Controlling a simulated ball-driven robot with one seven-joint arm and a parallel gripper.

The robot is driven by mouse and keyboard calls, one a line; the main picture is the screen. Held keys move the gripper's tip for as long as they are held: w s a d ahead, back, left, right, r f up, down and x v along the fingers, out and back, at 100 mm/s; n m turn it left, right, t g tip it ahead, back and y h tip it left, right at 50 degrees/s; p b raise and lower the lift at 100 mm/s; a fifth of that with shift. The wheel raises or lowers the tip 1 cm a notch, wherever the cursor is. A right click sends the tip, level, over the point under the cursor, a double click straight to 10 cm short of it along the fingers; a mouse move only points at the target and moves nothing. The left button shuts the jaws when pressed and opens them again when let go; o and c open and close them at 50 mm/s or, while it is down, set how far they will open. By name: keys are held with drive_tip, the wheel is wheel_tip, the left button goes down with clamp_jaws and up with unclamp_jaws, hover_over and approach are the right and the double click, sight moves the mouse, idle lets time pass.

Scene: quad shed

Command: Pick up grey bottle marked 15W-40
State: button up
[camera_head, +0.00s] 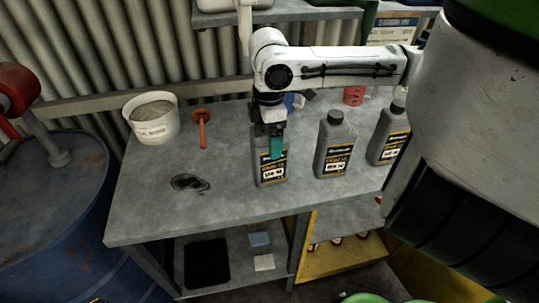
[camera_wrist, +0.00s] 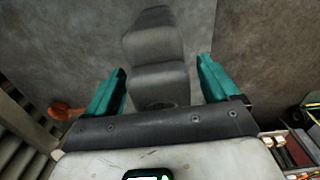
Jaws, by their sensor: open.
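Three grey bottles with black and orange labels stand upright on the grey workbench (camera_head: 150,215). The left bottle (camera_head: 271,174) has a label that seems to end in 40, though the print is small. The middle bottle (camera_head: 334,146) and the right bottle (camera_head: 389,134) stand apart to its right. My gripper (camera_head: 272,149) is at the left bottle's upper part, hiding its top. In the wrist view, a grey bottle (camera_wrist: 155,50) lies between the two open teal fingers of my gripper (camera_wrist: 161,66), with a visible gap on either side. I cannot tell contact.
A red container (camera_head: 354,95) stands behind the bottles. A blue drum (camera_head: 50,200) is left of the bench.

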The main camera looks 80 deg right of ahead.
drive_tip(key=shift+f, duration=0.1)
clamp_jaws()
idle(0.8)
